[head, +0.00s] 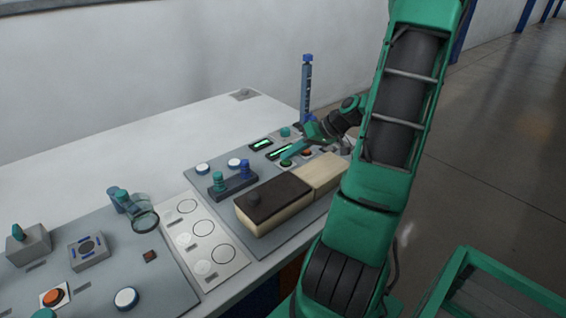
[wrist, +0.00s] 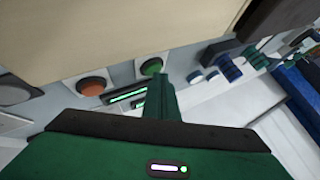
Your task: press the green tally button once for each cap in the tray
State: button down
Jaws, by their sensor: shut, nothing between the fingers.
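The green tally button (head: 287,163) is on the grey panel, behind the wooden box. It also shows in the wrist view (wrist: 152,66), just beyond my fingertips. My gripper (head: 290,156) is shut and empty, with its tip right at the button. I cannot tell whether it touches or presses it. No tray with caps is clearly recognisable. Lit green displays (wrist: 127,96) are beside the button.
An orange button (wrist: 92,88) is near the green one. A dark rack (head: 233,187) holds teal and blue pegs. A blue post (head: 306,88) stands behind. White-topped blue discs (head: 203,168) lie on the panel. A white card (head: 205,240) with circles is at the left.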

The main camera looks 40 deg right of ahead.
aim_at(290, 162)
jog(key=shift+r, duration=0.7)
jog(key=shift+r, duration=0.1)
jog(key=shift+r, duration=2.4)
jog(key=shift+s, duration=0.1)
dwell(0.6)
